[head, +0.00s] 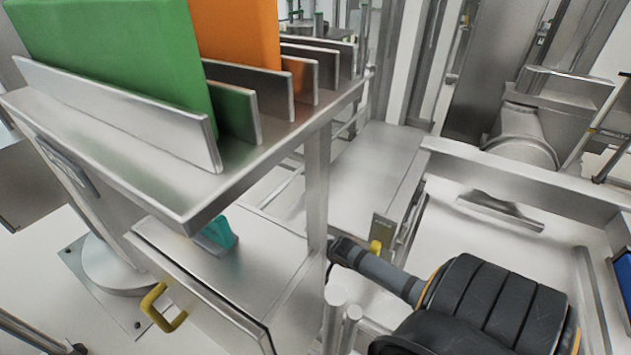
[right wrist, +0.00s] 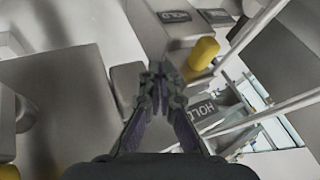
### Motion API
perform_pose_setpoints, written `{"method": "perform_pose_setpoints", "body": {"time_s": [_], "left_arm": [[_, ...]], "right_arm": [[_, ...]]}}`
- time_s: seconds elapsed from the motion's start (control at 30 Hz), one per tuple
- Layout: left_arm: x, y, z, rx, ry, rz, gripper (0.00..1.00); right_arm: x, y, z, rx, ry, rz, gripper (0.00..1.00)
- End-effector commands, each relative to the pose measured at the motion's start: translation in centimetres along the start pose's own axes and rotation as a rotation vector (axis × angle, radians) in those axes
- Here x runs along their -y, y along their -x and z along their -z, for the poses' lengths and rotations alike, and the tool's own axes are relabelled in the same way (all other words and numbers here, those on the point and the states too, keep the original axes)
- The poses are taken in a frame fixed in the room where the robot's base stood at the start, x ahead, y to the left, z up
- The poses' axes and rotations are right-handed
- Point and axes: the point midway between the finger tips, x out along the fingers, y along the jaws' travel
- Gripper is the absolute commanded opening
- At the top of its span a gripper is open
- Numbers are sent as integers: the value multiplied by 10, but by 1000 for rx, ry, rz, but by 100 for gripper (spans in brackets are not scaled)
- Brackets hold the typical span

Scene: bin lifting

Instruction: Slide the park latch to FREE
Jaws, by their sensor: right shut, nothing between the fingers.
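The park latch appears as a yellow knob (right wrist: 203,53) in the right wrist view, just right of and beyond my right fingertips. In the head view a small yellow piece (head: 375,248) shows by a grey label plate (head: 383,229). My right gripper (right wrist: 160,78) is shut and empty, its tips together beside a grey block (right wrist: 127,84). In the head view my right gripper (head: 340,252) reaches in from the lower right, close to the yellow piece. I cannot read FREE anywhere. My left gripper is not in view.
A steel rack (head: 185,205) with green (head: 115,55) and orange (head: 240,35) panels stands at the left. Below it are a teal piece (head: 218,234) and a yellow handle (head: 162,308). Metal posts (head: 336,315) stand close to my right arm. Light rails (right wrist: 268,110) cross the right wrist view.

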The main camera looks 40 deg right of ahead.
Motion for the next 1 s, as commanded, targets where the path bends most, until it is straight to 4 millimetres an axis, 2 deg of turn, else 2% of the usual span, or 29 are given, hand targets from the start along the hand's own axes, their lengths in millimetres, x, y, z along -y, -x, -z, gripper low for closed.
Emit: {"method": "perform_pose_setpoints", "body": {"time_s": [0.03,0.07,0.1,0.23,0.47,0.77,1.0], "left_arm": [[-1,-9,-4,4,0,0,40],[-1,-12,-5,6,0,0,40],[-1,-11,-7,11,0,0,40],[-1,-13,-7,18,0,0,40],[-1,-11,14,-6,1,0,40],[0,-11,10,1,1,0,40],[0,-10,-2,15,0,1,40]], "right_arm": [[-1,-15,-2,-1,-3,0,0],[-1,-20,-2,0,-3,1,0],[9,-20,-1,-1,-3,5,0],[25,-28,-1,1,-2,2,0],[36,-32,0,0,2,1,0],[37,-32,0,0,1,1,0],[74,-51,0,0,-3,3,0]]}}
